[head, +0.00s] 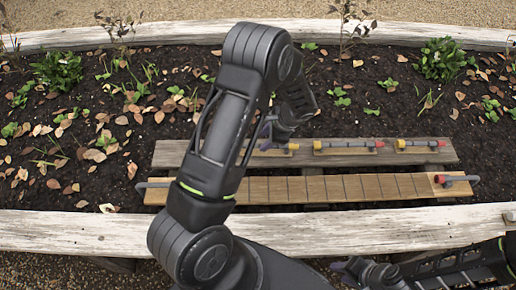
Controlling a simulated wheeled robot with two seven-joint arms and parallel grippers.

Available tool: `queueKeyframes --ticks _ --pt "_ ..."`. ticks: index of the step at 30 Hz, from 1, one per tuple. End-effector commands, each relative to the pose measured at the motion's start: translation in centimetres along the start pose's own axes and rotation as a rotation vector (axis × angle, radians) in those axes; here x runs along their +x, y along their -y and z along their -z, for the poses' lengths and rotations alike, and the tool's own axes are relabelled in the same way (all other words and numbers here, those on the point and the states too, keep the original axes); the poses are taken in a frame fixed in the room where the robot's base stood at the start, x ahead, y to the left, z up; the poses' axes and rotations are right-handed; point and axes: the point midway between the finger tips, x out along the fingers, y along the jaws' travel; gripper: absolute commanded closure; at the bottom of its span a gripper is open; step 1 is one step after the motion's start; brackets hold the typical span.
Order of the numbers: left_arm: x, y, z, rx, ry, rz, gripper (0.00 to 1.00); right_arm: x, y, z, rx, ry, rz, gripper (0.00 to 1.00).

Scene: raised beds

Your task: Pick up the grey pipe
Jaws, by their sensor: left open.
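Short pipe pieces lie in a row on the back board of a wooden bench. A grey pipe (348,144) with a yellow end and a red end lies in the middle. A similar pipe (419,143) lies to its right. A third piece, its yellow end (292,147) showing, is partly hidden by my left gripper (268,134). That gripper is open and low over the back board at this piece; contact cannot be told. My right gripper (350,268) is at the bottom, in front of the bed's front beam, far from the pipes; its jaws are unclear.
The front slatted plank (345,188) has a grey bent piece (153,185) at its left end and a grey bent piece with a red end (460,180) at its right. Pale beams (400,223) edge the bed. Dark soil, leaves and plants (440,60) surround the bench.

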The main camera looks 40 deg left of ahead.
Motion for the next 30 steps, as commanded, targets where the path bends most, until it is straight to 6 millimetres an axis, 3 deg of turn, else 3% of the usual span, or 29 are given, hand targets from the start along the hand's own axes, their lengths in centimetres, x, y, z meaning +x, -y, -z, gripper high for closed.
queueKeyframes --ticks 11,21,30 --pt "0.6 0.0 0.0 0.0 0.0 0.001 0.58 0.1 0.0 0.0 0.0 0.0 0.0 0.64" --pt "5.0 0.1 0.2 -0.001 0.001 0.0 0.58 0.7 -0.3 0.0 0.0 0.0 0.0 0.64" --pt "5.5 0.1 0.2 0.0 -0.001 0.001 0.58 0.7 -0.3 0.0 0.0 0.0 0.0 0.64"
